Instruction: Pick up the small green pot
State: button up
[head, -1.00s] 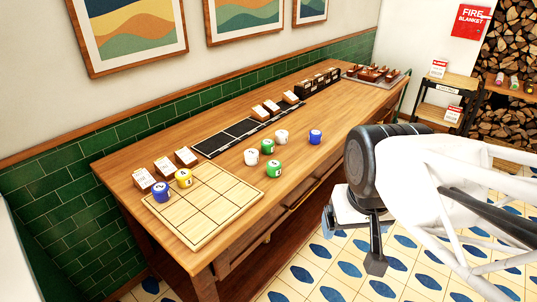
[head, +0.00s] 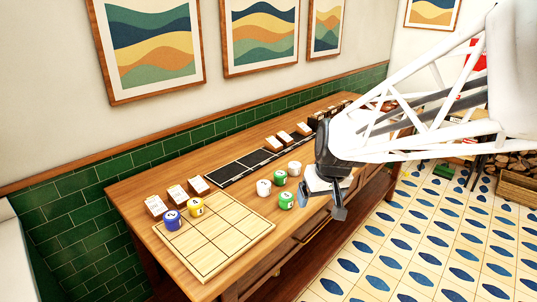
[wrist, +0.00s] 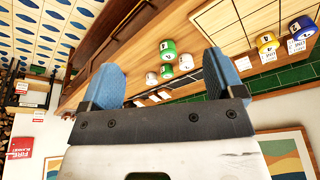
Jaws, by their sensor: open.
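Two green pots with white labels stand on the wooden counter, one farther back (head: 280,177) and one nearer the front edge (head: 286,200). They look alike in size, so I cannot tell which is the small one. Both also show in the wrist view, one (wrist: 169,50) larger and one (wrist: 186,62) smaller in the picture. My gripper (head: 323,200) is open and empty, just right of the nearer green pot in the head view and apart from it. In the wrist view the pots appear between and beyond the blue fingers (wrist: 161,62).
White pots (head: 263,187) (head: 294,168) stand close beside the green ones. A yellow pot (head: 196,206) and a blue pot (head: 172,220) are by the gridded board (head: 220,245). Card blocks (head: 177,194) and a black strip (head: 246,159) lie behind. The floor in front is clear.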

jog(key=w+a+f+n, duration=0.15)
jog(key=w+f, duration=0.35)
jog(key=w, duration=0.5)
send_over(287, 196)
jog(key=s, duration=0.2)
jog(key=shift+n+t+y, duration=0.3)
jog(key=shift+n+t, duration=0.05)
jog(key=shift+t, duration=0.05)
jog(key=f, duration=0.8)
jog(key=shift+s+d+f, duration=0.2)
jog(key=shift+d, duration=0.05)
jog(key=shift+x, duration=1.25)
jog(key=shift+f, duration=0.1)
jog(key=shift+w+x, duration=0.15)
jog(key=shift+x, duration=1.1)
jog(key=shift+w+x, duration=0.1)
jog(key=shift+x, duration=1.15)
jog(key=shift+d, duration=0.15)
jog(key=shift+c, duration=0.3)
